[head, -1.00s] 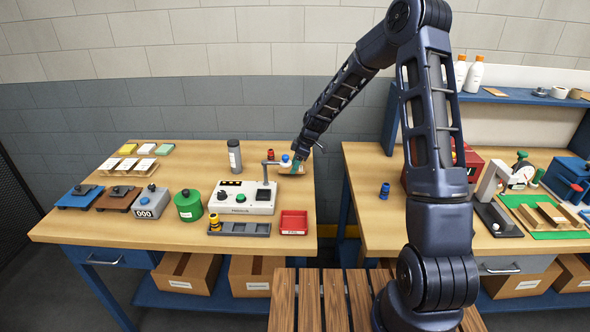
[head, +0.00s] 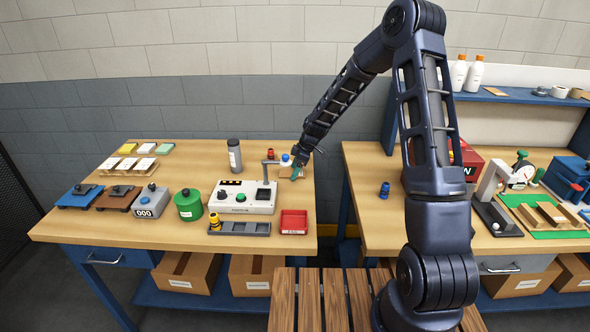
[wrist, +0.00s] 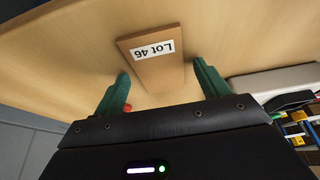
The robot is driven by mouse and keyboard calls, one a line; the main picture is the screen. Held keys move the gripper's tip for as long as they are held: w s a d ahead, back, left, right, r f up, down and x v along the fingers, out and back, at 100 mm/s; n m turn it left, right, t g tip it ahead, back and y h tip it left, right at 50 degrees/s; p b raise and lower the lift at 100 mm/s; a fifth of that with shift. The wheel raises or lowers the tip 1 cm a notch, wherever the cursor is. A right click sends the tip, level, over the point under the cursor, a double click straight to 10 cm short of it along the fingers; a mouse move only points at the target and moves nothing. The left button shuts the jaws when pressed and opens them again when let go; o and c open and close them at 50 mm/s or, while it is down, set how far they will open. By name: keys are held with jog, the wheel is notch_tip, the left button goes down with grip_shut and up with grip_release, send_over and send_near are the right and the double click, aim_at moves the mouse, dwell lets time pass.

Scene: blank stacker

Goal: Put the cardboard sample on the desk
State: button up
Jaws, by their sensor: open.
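The cardboard sample (wrist: 160,74), a flat brown piece with a white "Lot 46" label, lies on the pale wooden desk (wrist: 68,58) in the wrist view. My gripper (head: 297,172) is low over the right back part of the left desk (head: 120,232) in the head view. Its two green fingers are open, one to each side of the sample, with a gap showing on both sides. In the head view the sample is small and mostly hidden around the fingers.
A control box (head: 240,208) with a lever stands close in front of my gripper, with a red tray (head: 294,222) further forward. A grey bottle (head: 234,155) stands to the left. A second bench (head: 372,222) lies to the right across a gap.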

jog(key=s+d+r+m+h, duration=0.1)
jog(key=s+d+r, duration=0.1)
jog(key=d+r, duration=0.35)
jog(key=s+d+r+m+t, duration=0.1)
jog(key=s+d+r+m, duration=0.15)
jog(key=r, duration=0.55)
jog(key=s+d+r+m+h, duration=0.1)
jog(key=s+d+r, duration=0.1)
jog(key=d+r, duration=0.35)
jog(key=s+d+r+m+t, duration=0.1)
jog(key=s+d+r+m, duration=0.3)
jog(key=s, duration=0.6)
jog(key=s+d+r+m+t+h, duration=0.1)
jog(key=s+d+r+m, duration=0.3)
jog(key=s+d, duration=0.3)
jog(key=s+d+r+m+t+h, duration=0.1)
jog(key=s+d+r+m, duration=0.3)
jog(key=s, duration=0.8)
jog(key=shift+s+d+m+t, duration=0.3)
jog(key=shift+d+m, duration=0.45)
jog(key=shift+d, duration=0.45)
